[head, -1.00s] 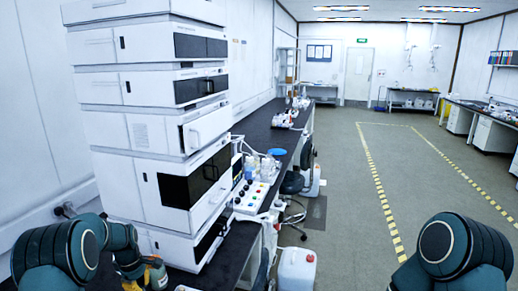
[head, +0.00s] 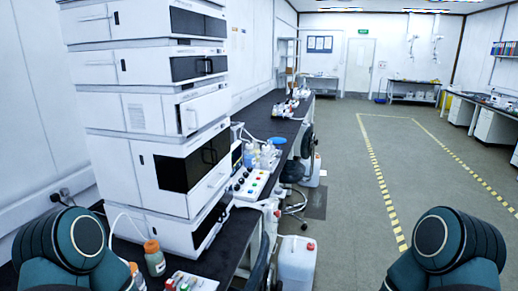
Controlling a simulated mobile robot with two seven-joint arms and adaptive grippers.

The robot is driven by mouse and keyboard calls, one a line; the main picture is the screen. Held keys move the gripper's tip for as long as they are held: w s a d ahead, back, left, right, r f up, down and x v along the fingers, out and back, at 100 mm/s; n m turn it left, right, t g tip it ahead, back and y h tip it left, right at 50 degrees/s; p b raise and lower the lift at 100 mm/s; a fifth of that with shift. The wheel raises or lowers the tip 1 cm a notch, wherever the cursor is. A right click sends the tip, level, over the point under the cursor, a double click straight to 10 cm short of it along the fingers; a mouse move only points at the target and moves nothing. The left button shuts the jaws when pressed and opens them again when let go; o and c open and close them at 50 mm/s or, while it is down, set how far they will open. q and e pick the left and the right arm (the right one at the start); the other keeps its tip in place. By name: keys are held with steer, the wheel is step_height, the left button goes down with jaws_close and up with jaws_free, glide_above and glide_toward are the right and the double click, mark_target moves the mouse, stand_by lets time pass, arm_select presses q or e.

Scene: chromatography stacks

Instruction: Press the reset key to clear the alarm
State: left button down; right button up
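A white control box (head: 249,184) with several coloured buttons stands on the dark bench right of the instrument stack. A second pale box (head: 190,284) with red and green buttons shows at the bottom edge, partly cut off. No lettering is readable, so I cannot tell which button is the reset key, and no alarm light can be made out. Only the upper parts of my two arms show, at the lower left and lower right. Neither gripper is in view.
The tall white chromatography stack (head: 165,165) fills the left. Bottles with orange caps (head: 154,258) stand at its foot. Clear and blue bottles (head: 262,158) stand behind the button box. A white canister (head: 296,261) is on the floor beside the bench. The right-hand floor is open.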

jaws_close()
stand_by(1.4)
